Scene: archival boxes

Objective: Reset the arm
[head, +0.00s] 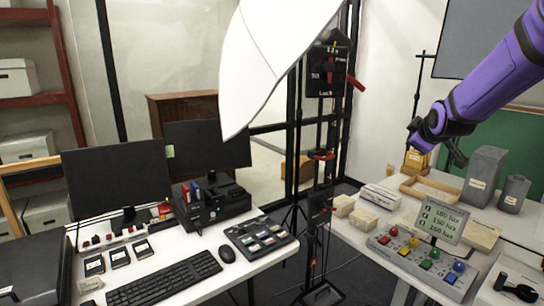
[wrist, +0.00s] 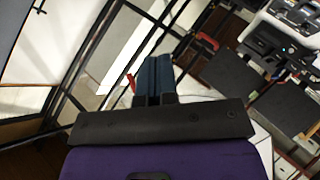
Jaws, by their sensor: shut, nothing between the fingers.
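My purple arm comes in from the upper right in the head view. Its end, my gripper (head: 455,158), hangs in the air above the right-hand table, apart from the things below it. In the wrist view, my gripper (wrist: 153,68) shows two dark blue fingers side by side, pressed together with nothing between them. The fingers touch no object in that view.
The right table holds a control box (head: 420,262) with coloured knobs, a small display (head: 440,220), grey containers (head: 484,176) and a wooden tray (head: 428,190). A black stand (head: 320,205) and white panel (head: 275,60) rise mid-scene. Monitors (head: 115,178) stand left.

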